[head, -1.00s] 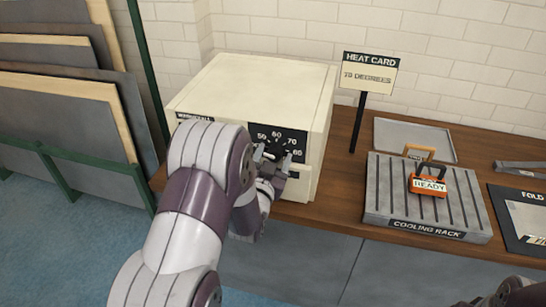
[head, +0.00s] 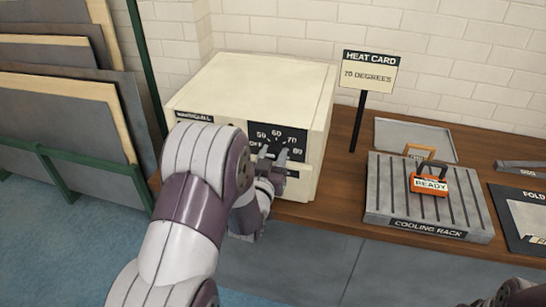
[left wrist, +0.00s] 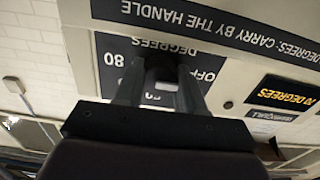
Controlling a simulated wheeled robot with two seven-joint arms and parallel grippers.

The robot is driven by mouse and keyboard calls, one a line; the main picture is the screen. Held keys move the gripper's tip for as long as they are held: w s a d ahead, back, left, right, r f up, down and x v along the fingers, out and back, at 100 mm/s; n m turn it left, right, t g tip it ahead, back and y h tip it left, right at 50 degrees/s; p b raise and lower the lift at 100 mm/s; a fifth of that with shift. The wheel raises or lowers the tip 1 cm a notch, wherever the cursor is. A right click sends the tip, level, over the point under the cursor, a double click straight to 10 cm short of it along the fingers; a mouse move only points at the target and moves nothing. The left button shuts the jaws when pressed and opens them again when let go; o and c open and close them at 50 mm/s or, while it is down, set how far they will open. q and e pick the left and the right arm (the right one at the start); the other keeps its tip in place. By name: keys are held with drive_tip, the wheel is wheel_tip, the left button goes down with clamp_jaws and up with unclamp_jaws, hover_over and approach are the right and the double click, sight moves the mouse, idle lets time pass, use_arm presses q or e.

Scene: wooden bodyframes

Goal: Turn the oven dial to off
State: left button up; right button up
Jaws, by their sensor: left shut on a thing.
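The oven (head: 245,85) is a cream box on the bench, with a black dial panel (head: 291,133) marked OFF, 50, 60, 70 and 80. My left gripper (head: 272,154) is at this panel, shut on the dial. The dial is mostly hidden by the fingers in the head view. In the left wrist view the dial (left wrist: 163,73) shows as a dark shape between the fingers, with OFF and 80 upside down on either side. A display on the oven front (left wrist: 287,92) reads 70 DEGREES. Part of my right gripper (head: 510,293) is at the bottom right edge.
A heat card sign (head: 368,73) reading 70 DEGREES stands right of the oven. A slatted cooling rack (head: 385,207) holds an orange READY tag block (head: 429,182), with a grey tray (head: 415,136) behind. Boards (head: 60,110) lean in a green rack at left.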

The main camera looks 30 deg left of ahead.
use_arm(q)
drive_tip(key=o, duration=1)
drive_tip(key=shift+f, duration=0.2)
drive_tip(key=shift+o, duration=0.2)
drive_tip(key=v, duration=1.3)
drive_tip(key=shift+b, duration=0.3)
drive_tip(key=shift+w+a+f, duration=0.1)
